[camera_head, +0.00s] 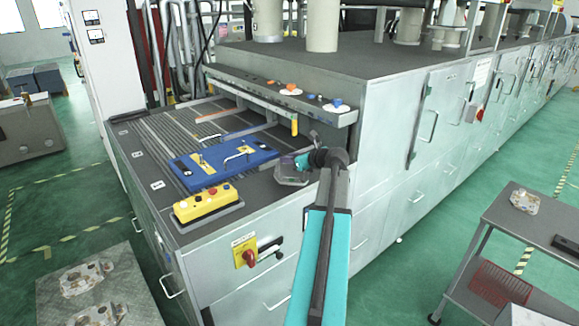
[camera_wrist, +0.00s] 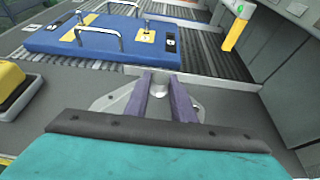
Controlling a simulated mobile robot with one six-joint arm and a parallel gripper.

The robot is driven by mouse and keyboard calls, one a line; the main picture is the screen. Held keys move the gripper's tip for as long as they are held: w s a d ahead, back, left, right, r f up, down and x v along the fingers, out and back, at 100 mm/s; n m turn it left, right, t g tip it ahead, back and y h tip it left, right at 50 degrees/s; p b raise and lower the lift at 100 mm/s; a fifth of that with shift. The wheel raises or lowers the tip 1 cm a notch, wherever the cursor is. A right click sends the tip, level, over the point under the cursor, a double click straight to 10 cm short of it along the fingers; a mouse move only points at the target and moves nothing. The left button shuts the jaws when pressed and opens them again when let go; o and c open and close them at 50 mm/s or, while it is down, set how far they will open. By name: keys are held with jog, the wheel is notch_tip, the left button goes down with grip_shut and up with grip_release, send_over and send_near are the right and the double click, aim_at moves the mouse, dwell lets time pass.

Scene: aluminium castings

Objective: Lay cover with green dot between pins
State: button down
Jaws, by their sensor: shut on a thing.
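My gripper (camera_wrist: 161,92) has purple fingers shut on a grey metal cover (camera_wrist: 112,101), gripping it at a raised round part in its middle. In the head view the cover (camera_head: 289,174) is at the right end of the machine's dark top, close to or above it; I cannot tell if it touches. No green dot can be made out on it. A blue plate (camera_wrist: 60,44) with metal handles and yellow patches lies ahead and left of the cover, also in the head view (camera_head: 222,171). Pins are too small to identify surely.
A yellow button box (camera_head: 207,204) stands front left of the blue plate. A yellow post (camera_wrist: 236,34) stands ahead right, below a shelf (camera_head: 260,92). Other castings lie on a lower-left table (camera_head: 128,262) and a right cart (camera_head: 540,222). Ribbed surface surrounds the plate.

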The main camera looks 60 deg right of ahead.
aim_at(290, 166)
jog(key=shift+f+p, duration=0.8)
jog(key=shift+f, duration=0.9)
jog(key=shift+f, duration=0.1)
jog(key=c, duration=1.5)
grip_release()
jog(key=shift+s, duration=0.1)
jog(key=b+v, duration=0.3)
jog(key=v, duration=0.9)
